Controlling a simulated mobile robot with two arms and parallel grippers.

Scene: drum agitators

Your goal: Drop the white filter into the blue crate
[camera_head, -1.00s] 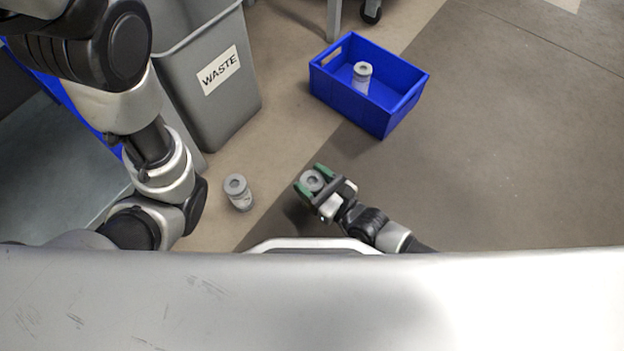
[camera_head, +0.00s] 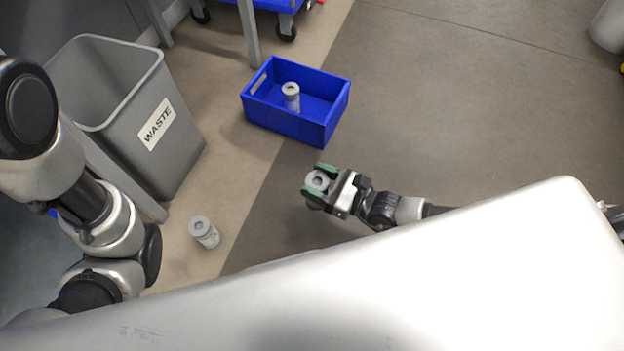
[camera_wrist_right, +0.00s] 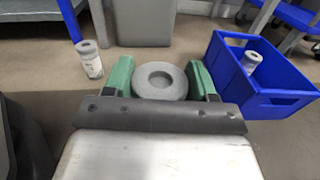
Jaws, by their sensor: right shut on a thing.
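My right gripper (camera_head: 319,180) is shut on a filter (camera_head: 317,181), a pale grey-white cylinder with a hole in its top. The held filter also shows between the green fingers in the right wrist view (camera_wrist_right: 160,80). The blue crate (camera_head: 265,112) stands on the floor, above and a little left of the gripper in the head view, and to the right in the wrist view (camera_wrist_right: 280,103). A similar filter (camera_head: 291,97) stands inside the crate. Another filter (camera_head: 205,233) stands on the floor at the lower left. My left arm is at the left edge; its gripper is out of view.
A grey waste bin (camera_head: 180,150) stands left of the crate. A blue wheeled cart (camera_head: 265,4) is at the top. The floor (camera_head: 460,110) right of the crate is clear. A pale grey object (camera_head: 608,28) is at the upper right corner.

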